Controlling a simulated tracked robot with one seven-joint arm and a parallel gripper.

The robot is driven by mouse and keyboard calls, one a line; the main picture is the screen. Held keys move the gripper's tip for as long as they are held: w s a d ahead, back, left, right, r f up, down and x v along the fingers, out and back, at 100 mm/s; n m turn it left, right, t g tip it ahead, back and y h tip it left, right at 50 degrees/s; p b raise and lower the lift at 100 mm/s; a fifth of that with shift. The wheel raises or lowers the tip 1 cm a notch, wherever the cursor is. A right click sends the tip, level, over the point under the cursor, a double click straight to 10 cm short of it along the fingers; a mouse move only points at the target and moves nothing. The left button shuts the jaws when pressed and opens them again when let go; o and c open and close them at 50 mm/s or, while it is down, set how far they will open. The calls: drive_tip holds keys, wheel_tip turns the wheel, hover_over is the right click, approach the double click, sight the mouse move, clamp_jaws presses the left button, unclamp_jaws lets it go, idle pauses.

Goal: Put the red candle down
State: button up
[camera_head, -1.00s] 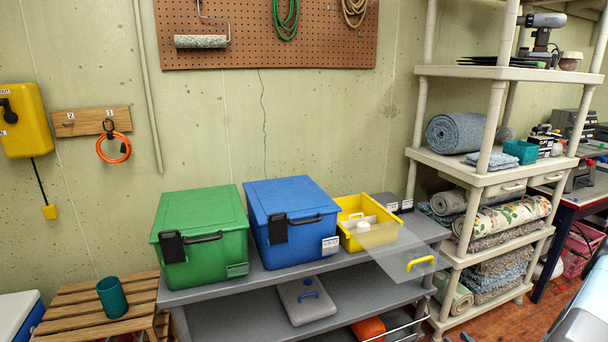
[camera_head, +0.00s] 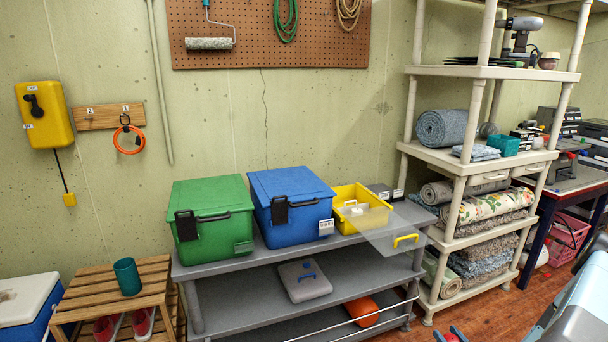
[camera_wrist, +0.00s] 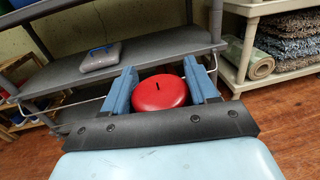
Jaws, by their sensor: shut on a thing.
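The candle is held in the air in front of the grey shelf unit (camera_wrist: 170,57). In the head view only the tip of my gripper (camera_head: 451,334) shows at the bottom edge, with a bit of red between the fingers.
The grey shelf unit (camera_head: 245,306) holds a green bin (camera_head: 210,225), a blue bin (camera_head: 290,205) and an open yellow box (camera_head: 365,222) with a clear lid on top. A grey case (camera_head: 303,282) and an orange thing (camera_head: 362,311) lie below. A wooden slatted stand (camera_head: 85,300) bears a teal cup (camera_head: 127,277).

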drive_tip(key=w+a+r+h, duration=0.1)
drive_tip(key=w+a+r, duration=0.2)
drive_tip(key=a, duration=0.4)
drive_tip(key=w+a+r+m+h, duration=0.1)
drive_tip(key=w+a+r, duration=0.1)
drive_tip(key=a+r, duration=0.3)
drive_tip(key=w+a+r+m+h, duration=0.1)
drive_tip(key=w+a+r+h, duration=0.1)
drive_tip(key=a, duration=0.9)
wheel_tip(320, 180, up, 2)
drive_tip(key=shift+w+r, duration=0.15)
drive_tip(key=shift+w, duration=0.7)
